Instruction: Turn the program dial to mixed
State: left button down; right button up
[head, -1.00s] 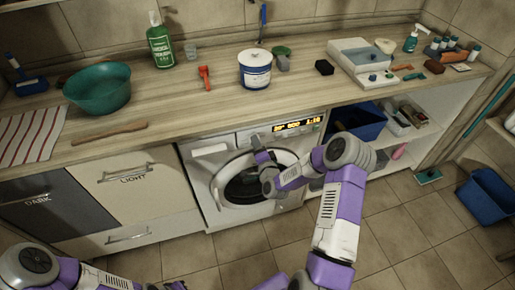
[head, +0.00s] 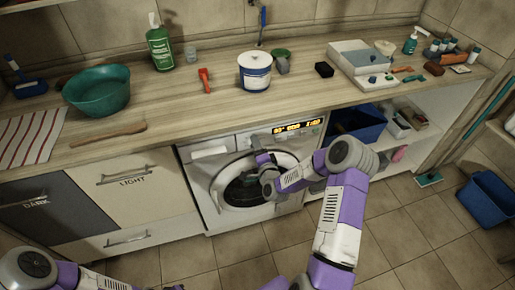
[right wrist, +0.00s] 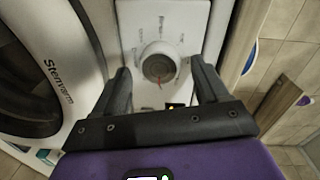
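The washing machine (head: 226,216) stands under the counter, its round door shut and a lit display (head: 298,127) at its upper right. In the right wrist view, the program dial (right wrist: 158,66) is a round knob on a white panel, with small markings around it too blurred to read. My right gripper (right wrist: 162,78) is open, its two dark fingers on either side of the dial; contact cannot be told. In the head view my right gripper (head: 263,160) is at the machine's front and hides the dial. My left arm shows at the lower left; its gripper is out of frame.
The counter above holds a teal bowl (head: 99,92), a green bottle (head: 159,47) and a white tub (head: 255,72). Drawers (head: 128,182) adjoin the machine on the left, and open shelving with a blue bin (head: 358,123) on the right. The floor in front is clear.

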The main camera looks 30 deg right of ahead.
jog(key=p+v, duration=0.1)
jog(key=v, duration=0.6)
jog(key=shift+s, duration=0.3)
dwell(0.3)
